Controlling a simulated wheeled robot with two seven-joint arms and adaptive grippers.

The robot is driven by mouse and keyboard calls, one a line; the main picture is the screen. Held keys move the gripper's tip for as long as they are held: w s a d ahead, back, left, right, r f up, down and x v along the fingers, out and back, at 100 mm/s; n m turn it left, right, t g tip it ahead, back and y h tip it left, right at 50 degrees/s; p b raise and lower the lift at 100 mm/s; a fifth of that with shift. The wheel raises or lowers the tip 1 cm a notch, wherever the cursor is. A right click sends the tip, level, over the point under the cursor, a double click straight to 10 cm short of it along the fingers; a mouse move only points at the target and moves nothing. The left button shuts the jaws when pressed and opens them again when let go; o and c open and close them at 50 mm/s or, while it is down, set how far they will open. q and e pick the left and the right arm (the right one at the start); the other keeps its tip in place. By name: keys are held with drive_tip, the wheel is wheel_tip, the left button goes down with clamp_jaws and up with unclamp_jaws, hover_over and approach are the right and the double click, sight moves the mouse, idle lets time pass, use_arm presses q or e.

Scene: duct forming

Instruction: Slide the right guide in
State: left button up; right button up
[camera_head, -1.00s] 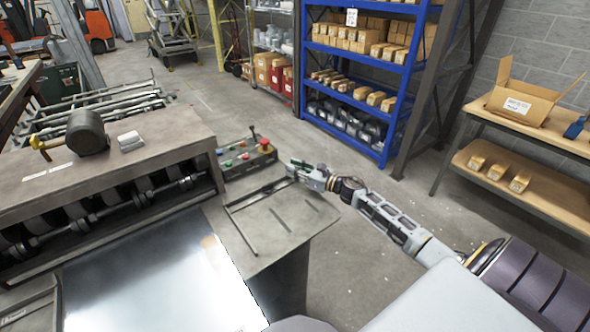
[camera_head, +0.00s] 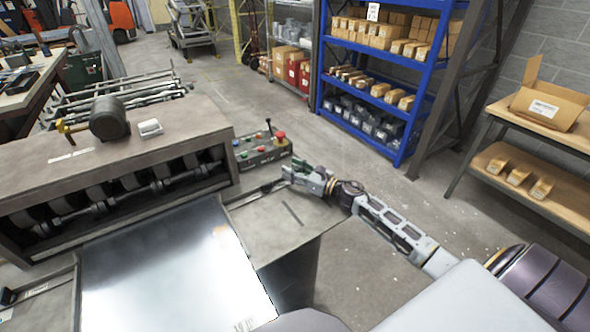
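The bright metal sheet (camera_head: 165,265) lies flat on the forming machine's bed, in front of the rollers. Along its right edge runs a thin dark line that looks like the right guide (camera_head: 243,240); its exact outline is hard to make out. My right gripper (camera_head: 286,177) is over the machine's right side table, just in front of the control box. A small dark part (camera_head: 268,187) sits at or near its fingertips. The fingers are too small to tell whether they are shut on it. My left gripper is out of view.
The control box (camera_head: 262,150) with coloured buttons and a red knob stands close behind my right gripper. The roller housing (camera_head: 130,150) carries a dark cylindrical object. The side table (camera_head: 300,225) is bare in front of my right arm.

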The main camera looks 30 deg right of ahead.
drive_tip(key=shift+s+d, duration=0.1)
drive_tip(key=shift+d, duration=0.2)
drive_tip(key=shift+v, duration=5.75)
drive_tip(key=shift+s+a, duration=0.1)
